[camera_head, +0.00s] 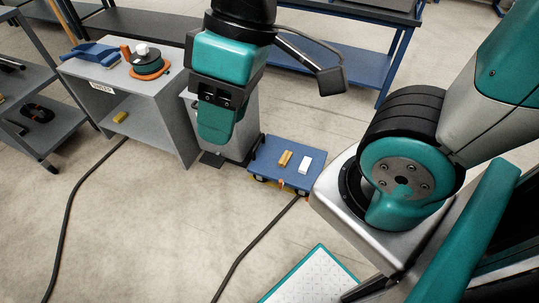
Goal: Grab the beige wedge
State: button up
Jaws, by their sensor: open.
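A small tan-yellow piece (285,158), which looks like the beige wedge, lies on the blue platform (262,173) of a low cart near the middle. Its exact shape is too small to tell. My gripper (214,132) hangs left of the cart, in front of a grey box-like stand, and is apart from the piece. It is open, and nothing shows held in it. Its fingertips are hard to make out.
A white block (304,164) lies just right of the tan piece. A grey cabinet (150,125) stands left, with a blue tool (92,54) and an orange-and-green reel (147,63) on top and a yellow block (120,117) inside. Dark cables (75,205) cross the floor.

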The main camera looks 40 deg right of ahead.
aim_at(284, 161)
jog(key=z, duration=0.15)
jog(key=i, duration=0.7)
jog(key=z, duration=0.8)
jog(key=i, duration=0.5)
jog(key=z, duration=0.4)
